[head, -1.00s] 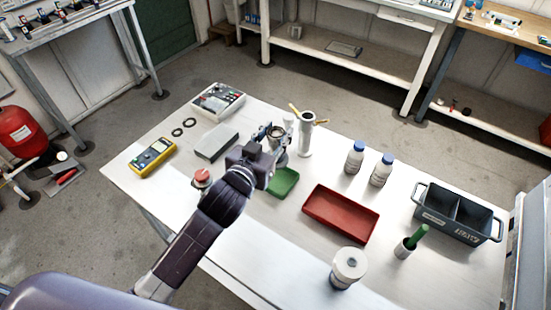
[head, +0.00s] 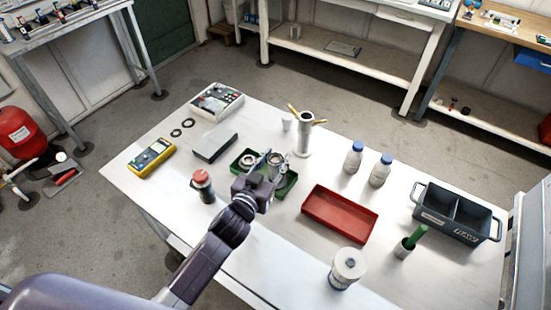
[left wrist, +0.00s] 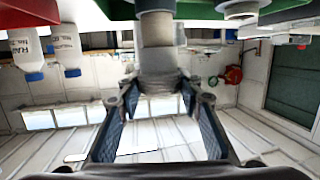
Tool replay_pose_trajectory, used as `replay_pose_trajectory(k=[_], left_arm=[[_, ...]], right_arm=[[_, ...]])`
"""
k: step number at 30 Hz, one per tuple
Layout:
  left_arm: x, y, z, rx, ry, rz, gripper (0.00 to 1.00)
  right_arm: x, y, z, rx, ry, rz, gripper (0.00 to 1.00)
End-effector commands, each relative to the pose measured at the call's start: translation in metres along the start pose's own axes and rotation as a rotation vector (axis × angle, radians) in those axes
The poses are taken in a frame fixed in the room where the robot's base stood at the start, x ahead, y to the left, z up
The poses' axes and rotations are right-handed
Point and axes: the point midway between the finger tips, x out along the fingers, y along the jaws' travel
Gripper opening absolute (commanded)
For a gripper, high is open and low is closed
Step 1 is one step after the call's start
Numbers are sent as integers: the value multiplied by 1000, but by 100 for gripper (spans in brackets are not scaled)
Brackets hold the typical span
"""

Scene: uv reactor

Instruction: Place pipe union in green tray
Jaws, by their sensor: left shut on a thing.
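The green tray (head: 291,181) lies on the white table, partly hidden by my left gripper and arm. My left gripper (head: 268,170) is over the tray, shut on a grey metal pipe union (head: 277,171). In the left wrist view, which looks upside down, the pipe union (left wrist: 157,38) is upright between the fingers (left wrist: 155,105). Whether it touches the tray floor I cannot tell. Another round metal fitting (head: 247,159) sits in the left part of the tray. My right gripper is not in view.
A red tray (head: 340,228) is right of the green one. A red-capped dark container (head: 203,186) stands close left of my arm. A grey box (head: 215,146), a metal stand (head: 305,138), two blue-capped bottles (head: 354,158) and a dark two-part bin (head: 452,226) surround it.

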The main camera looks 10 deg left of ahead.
Motion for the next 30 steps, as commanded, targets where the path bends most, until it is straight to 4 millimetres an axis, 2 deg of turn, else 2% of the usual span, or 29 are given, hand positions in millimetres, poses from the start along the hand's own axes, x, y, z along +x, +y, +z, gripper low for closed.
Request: replay_pose_trajectory(k=[2,3,8,20,26,30], left_arm=[[1,0,2,-1,2,0,0],[1,0,4,-1,0,0,34],[1,0,3,0,0,0,51],[-4,0,1,0,-2,0,51],[-33,0,2,0,-1,1,51],[-61,0,2,-2,-2,1,51]], right_arm=[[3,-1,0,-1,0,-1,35],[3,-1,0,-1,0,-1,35],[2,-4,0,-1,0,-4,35],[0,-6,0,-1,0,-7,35],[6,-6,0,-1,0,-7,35],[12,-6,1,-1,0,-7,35]])
